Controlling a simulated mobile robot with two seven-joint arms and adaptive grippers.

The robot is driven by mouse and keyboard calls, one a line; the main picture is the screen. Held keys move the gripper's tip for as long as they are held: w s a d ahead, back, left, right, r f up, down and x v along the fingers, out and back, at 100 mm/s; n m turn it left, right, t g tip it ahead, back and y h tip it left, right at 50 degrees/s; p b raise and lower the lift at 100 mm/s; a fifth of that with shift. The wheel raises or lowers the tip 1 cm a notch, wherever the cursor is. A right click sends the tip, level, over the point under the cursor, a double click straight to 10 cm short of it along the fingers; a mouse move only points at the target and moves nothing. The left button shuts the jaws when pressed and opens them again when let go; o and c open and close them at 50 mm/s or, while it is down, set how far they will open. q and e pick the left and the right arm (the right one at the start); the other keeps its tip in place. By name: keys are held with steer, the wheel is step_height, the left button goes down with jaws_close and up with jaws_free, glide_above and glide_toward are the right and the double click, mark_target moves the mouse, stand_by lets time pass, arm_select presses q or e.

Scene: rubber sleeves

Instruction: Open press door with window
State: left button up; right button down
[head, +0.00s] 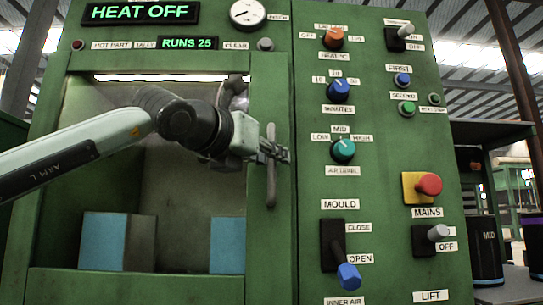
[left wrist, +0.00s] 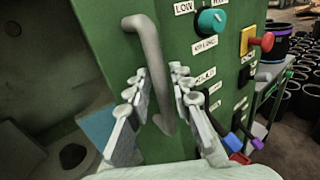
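The press door (head: 272,95) is a green frame around a large window, and it looks closed against the green front. Its handle (head: 271,190) is a grey vertical bar on the right side of the door. My left gripper (head: 274,152) is at the handle's upper half, its arm crossing the window from the left. In the left wrist view, the handle (left wrist: 151,50) runs between the two open fingers of the gripper (left wrist: 157,82), one on each side. Whether either finger touches the bar is unclear. My right gripper is not in view.
Displays read HEAT OFF (head: 140,13) and RUNS 25 (head: 187,43). Blue-faced blocks (head: 103,240) show through the window. Dark bins (head: 486,250) stand at right.

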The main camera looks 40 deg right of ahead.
arm_select(q)
steer(key=shift+c, duration=0.4)
jaws_close()
